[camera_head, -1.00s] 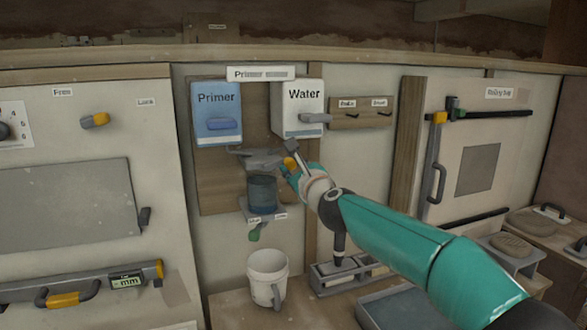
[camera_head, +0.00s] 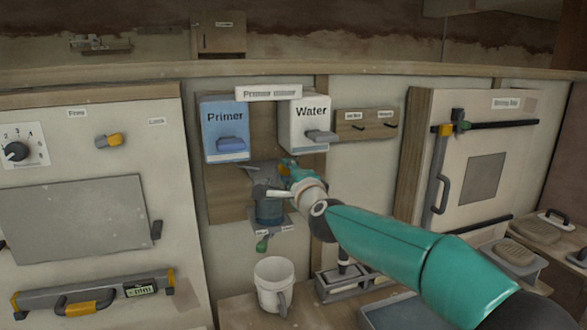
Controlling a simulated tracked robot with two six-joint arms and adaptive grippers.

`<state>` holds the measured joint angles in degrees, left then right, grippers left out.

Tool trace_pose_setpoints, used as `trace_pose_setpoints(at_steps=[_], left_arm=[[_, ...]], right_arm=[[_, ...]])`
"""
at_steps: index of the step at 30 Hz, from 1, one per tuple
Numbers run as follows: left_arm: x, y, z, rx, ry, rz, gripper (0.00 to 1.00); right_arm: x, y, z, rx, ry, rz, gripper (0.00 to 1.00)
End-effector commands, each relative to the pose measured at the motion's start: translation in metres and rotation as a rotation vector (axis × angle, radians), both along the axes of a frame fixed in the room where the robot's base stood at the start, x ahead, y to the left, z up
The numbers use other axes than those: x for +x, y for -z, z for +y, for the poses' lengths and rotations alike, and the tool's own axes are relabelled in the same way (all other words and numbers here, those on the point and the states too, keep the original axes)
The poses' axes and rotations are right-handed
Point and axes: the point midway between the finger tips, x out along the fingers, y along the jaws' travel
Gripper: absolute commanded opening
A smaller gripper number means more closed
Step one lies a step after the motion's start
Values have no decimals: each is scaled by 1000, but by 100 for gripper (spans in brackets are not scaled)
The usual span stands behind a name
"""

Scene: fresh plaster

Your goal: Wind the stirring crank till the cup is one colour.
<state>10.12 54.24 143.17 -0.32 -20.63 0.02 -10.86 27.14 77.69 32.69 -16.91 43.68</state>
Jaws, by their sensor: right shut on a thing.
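The mixing cup (camera_head: 269,209) is dark blue and translucent, and it sits on a small bracket under the dispensers. Its upper part is largely hidden by my right gripper and the grey crank parts. I cannot tell whether its colour is even. My right gripper (camera_head: 284,182) is at the stirring crank (camera_head: 258,176) above the cup, shut on its handle. The handle itself is mostly hidden by the gripper. My left gripper is not in view.
The blue Primer box (camera_head: 225,118) and white Water box (camera_head: 303,114) hang above the cup. A green-tipped lever (camera_head: 262,244) is below it. A white bucket (camera_head: 273,274) stands on the bench beneath.

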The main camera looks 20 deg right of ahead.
Motion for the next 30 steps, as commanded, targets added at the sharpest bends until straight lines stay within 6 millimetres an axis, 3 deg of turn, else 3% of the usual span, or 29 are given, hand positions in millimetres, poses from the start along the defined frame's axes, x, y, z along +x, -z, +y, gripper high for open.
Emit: trace_pose_setpoints(at_steps=[12,30], left_arm=[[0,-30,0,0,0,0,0],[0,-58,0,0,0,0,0]], right_arm=[[0,0,23,-396,-12,-1,0],[-1,11,49,-964,-15,-20,0]])
